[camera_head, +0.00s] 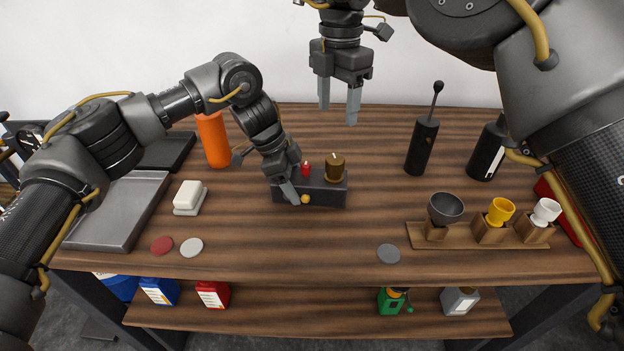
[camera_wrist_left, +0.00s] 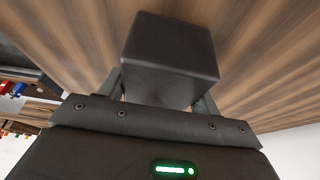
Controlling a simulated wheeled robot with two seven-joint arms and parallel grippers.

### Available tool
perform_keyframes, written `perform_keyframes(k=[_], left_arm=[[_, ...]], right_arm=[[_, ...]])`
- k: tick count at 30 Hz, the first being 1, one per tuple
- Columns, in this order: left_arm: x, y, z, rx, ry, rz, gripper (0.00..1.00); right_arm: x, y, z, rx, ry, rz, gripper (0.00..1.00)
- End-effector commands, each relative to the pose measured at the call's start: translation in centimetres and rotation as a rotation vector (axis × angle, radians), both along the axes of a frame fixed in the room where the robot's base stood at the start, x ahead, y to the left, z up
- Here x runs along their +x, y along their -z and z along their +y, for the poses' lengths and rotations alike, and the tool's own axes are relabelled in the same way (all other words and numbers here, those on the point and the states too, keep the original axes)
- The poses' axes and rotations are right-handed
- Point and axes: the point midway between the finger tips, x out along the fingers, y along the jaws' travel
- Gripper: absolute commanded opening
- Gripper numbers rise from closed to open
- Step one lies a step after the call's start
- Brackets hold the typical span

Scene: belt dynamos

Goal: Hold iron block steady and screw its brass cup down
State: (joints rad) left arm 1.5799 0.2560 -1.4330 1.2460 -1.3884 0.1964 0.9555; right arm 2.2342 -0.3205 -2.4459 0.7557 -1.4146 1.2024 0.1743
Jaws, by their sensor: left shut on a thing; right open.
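The iron block (camera_head: 325,193), a dark grey bar, lies on the wooden table near the middle. The brass cup (camera_head: 335,170) sits upright on top of its right part, with a small light tip showing above it. A red knob (camera_head: 306,168) stands on the block to its left, and a small yellow ball (camera_head: 305,199) is at its front face. My left gripper (camera_head: 287,188) is shut on the block's left end; in the left wrist view the block (camera_wrist_left: 170,55) fills the space between the fingers. My right gripper (camera_head: 338,104) is open and empty, pointing down above and behind the block, apart from the cup.
A wooden rack (camera_head: 460,238) with a grey, a yellow and a white cup stands at front right. Dark bottles (camera_head: 422,145) stand at back right. An orange cylinder (camera_head: 214,140), a white block (camera_head: 188,195) and a grey tray (camera_head: 120,212) are at left. The front middle is mostly clear.

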Motion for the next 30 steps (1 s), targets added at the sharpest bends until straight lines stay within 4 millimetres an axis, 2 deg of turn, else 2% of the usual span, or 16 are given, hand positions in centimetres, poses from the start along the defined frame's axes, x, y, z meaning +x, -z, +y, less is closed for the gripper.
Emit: perform_keyframes(k=[4,5,10,20,23,30], left_arm=[[0.0,0.0,0.0,0.0,-0.001,0.001,0.02],[0.0,0.0,0.0,0.0,-0.001,0.001,0.66],[0.0,0.0,0.0,0.0,0.0,0.001,0.88],[0.0,-0.3,0.1,0.0,0.0,-0.001,0.89],[0.1,-1.3,0.5,-0.001,0.0,-0.001,0.89],[0.3,-5.9,2.4,0.0,-0.002,-0.005,0.89]], right_arm=[[0.0,0.0,0.0,0.0,0.0,0.0,0.59],[0.0,0.0,0.0,0.0,0.0,0.0,0.59],[0.0,0.0,0.0,0.0,0.0,0.0,0.59],[0.0,0.0,0.0,0.0,0.0,0.0,0.59],[0.0,0.0,0.0,0.0,0.0,0.0,0.59],[0.0,0.0,0.0,0.0,0.0,0.0,0.59]])
